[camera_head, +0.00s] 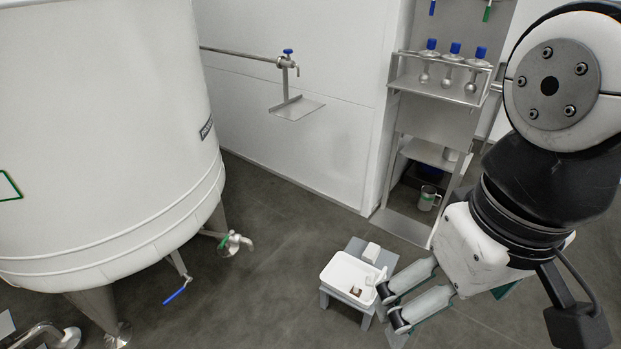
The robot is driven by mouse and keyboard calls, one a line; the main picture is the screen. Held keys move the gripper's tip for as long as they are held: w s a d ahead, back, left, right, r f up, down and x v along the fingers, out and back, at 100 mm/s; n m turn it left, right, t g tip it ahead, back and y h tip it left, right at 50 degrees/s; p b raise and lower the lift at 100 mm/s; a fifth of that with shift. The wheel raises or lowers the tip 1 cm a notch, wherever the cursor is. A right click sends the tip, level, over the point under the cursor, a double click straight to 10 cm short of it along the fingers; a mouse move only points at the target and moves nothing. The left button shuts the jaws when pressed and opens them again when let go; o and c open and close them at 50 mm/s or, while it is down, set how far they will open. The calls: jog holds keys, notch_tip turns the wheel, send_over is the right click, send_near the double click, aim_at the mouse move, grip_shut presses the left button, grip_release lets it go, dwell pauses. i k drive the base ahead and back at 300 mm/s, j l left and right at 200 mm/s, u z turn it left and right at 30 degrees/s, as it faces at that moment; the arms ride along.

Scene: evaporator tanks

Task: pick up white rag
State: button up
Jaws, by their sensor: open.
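A small white block-shaped thing (371,252), perhaps the folded white rag, lies at the back of a low grey stand (354,244), beside a white tray (337,264). Its material is too small to tell. My gripper (391,307) is open, with its two fingers apart and pointing left. Its dark fingertips are at the right side of the tray in the picture, to the front right of the white thing. I see nothing between the fingers. I cannot tell how high the gripper is above the stand.
A small brown and white item (356,291) lies in the tray. A big white tank (105,130) with valves (232,243) below fills the left. A steel shelf (440,84) with several blue-capped flasks stands behind, with a jug (428,198) low down. Floor between tank and stand is clear.

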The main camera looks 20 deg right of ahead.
aim_at(370, 255)
jog(key=z, duration=0.55)
jog(key=i+l+u, duration=0.1)
jog(key=l, duration=0.2)
jog(key=i+l+u, duration=0.2)
jog(key=i+l, duration=0.15)
jog(key=l, duration=0.25)
jog(key=i, duration=0.7)
